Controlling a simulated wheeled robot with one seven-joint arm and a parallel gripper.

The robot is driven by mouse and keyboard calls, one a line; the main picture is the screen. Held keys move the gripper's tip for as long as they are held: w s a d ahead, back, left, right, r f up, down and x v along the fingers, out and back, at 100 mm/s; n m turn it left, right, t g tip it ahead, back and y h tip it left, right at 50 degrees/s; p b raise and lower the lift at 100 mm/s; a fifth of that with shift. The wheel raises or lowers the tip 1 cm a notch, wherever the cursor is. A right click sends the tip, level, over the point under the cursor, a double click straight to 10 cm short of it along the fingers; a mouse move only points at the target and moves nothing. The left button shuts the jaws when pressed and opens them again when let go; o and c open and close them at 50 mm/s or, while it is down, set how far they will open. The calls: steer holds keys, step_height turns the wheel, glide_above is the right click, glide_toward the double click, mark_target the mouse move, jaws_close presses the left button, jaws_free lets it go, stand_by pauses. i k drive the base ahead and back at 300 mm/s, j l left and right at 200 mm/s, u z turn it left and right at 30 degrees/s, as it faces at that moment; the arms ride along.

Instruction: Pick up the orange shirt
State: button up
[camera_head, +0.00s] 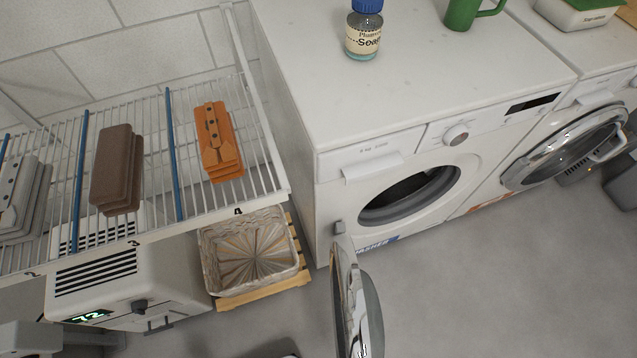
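The orange shirt (218,142) lies folded on a white wire shelf (262,196), in the section at the right end, near the number 4 label. It has a collar and a row of dark buttons, and its layers look stacked. A blue divider stands to its left, apart from it. Nothing covers the shirt.
Brown folded clothes (116,168) and grey folded clothes (20,200) lie further left on the shelf. A washer (400,120) with its door (357,305) open stands right of the shelf. A basket (250,250) and a heater (130,285) are below.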

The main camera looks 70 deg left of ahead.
mark_target(222, 159)
steer(key=k+l+u, duration=0.1)
steer(key=k+u, duration=0.55)
steer(key=u, duration=0.2)
